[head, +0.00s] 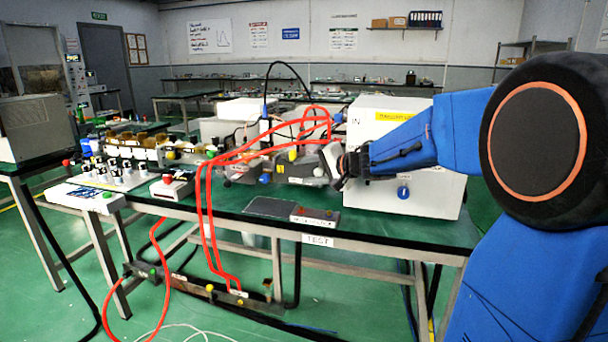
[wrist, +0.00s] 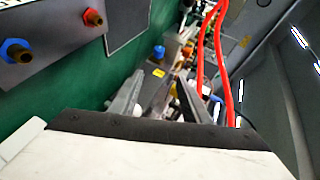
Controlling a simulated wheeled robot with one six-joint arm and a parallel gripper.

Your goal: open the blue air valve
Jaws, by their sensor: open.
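My gripper (head: 335,163) is open and empty, held above the bench in front of the white box. In the wrist view its two fingers (wrist: 160,84) point toward the bench equipment. A small blue knob (head: 265,179) sits low at the bench equipment, left of my gripper. A blue knob on a brass fitting also shows in the wrist view (wrist: 159,52), just beyond the fingertips and apart from them. Another blue knob (head: 403,192) is on the front of the white box. I cannot tell which blue knob is the air valve.
The white box (head: 440,200) stands right of my gripper. Red hoses (head: 207,215) loop over the equipment and hang down the bench front.

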